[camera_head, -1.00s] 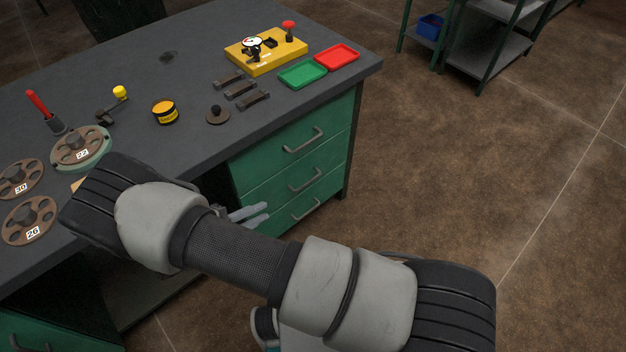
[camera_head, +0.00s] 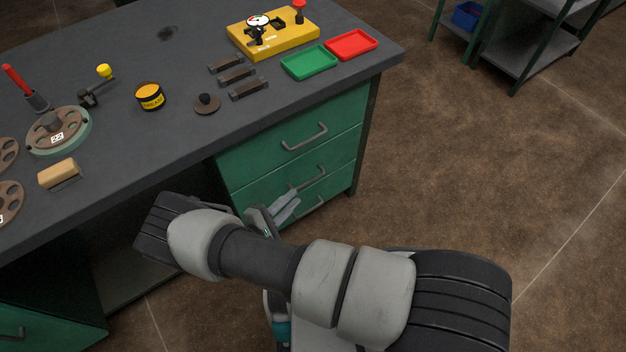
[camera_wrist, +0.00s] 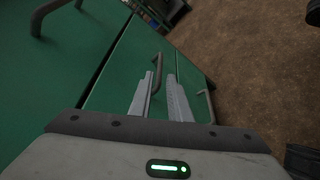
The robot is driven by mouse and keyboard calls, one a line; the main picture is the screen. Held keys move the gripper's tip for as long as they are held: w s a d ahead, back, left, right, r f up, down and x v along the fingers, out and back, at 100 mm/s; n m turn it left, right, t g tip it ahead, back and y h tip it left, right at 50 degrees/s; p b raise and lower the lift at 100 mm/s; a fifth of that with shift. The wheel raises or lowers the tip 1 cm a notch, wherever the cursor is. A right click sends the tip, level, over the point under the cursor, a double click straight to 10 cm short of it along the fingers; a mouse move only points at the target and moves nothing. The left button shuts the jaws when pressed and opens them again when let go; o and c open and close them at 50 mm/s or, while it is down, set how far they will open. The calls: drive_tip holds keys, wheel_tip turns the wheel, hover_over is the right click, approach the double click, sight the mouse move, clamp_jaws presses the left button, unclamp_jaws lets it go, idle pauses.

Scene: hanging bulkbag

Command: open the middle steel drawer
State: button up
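The middle steel drawer (camera_head: 262,190) is a green front in the bench's right-hand drawer stack, and it looks shut. Its grey bar handle (camera_head: 308,181) shows just beyond my gripper (camera_head: 287,200). In the wrist view the middle handle (camera_wrist: 158,68) lies ahead, around the gap between the tips of my gripper (camera_wrist: 160,76). The two fingers stand apart with nothing between them. I cannot tell whether they touch the handle. My own arm and fingers hide part of the drawer fronts in the head view.
The top drawer handle (camera_head: 304,138) is above, and the bottom drawer handle (camera_wrist: 206,104) is below. The dark bench top (camera_head: 200,140) overhangs the drawers and carries a yellow fixture (camera_head: 275,38), green tray (camera_head: 309,63) and red tray (camera_head: 351,45).

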sight(313, 179)
drive_tip(key=b+x, duration=0.1)
drive_tip(key=x, duration=1)
drive_tip(key=shift+w+d+f+b, duration=0.1)
drive_tip(key=shift+w+d+b, duration=0.1)
drive_tip(key=shift+b, duration=0.2)
clamp_jaws()
